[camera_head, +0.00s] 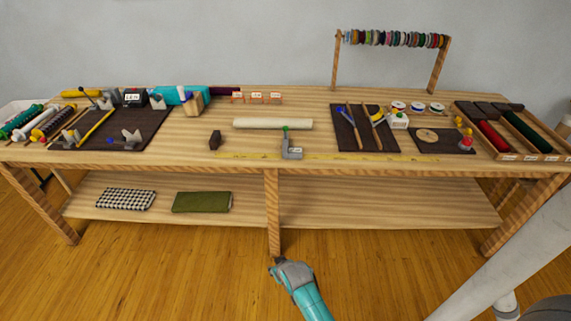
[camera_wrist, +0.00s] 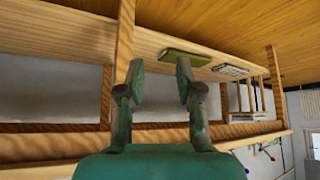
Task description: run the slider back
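A small grey fitting with a white label (camera_head: 293,152) stands at the table's front edge, over the yellow measuring strip (camera_head: 350,158). It has a green tip at its back and looks like the slider, though I cannot be sure. A pale roll (camera_head: 272,123) lies just behind it. My gripper (camera_head: 279,264) is low in front of the table, well below and apart from these things. In the wrist view my gripper (camera_wrist: 160,70) has its two fingers apart with nothing between them.
The wooden table leg (camera_head: 272,210) is just beyond my gripper. The lower shelf (camera_head: 350,205) holds a checked cloth (camera_head: 125,199) and a green cloth (camera_head: 202,202). A dark mat with tools (camera_head: 345,142) lies right of the fitting. The floor in front is clear.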

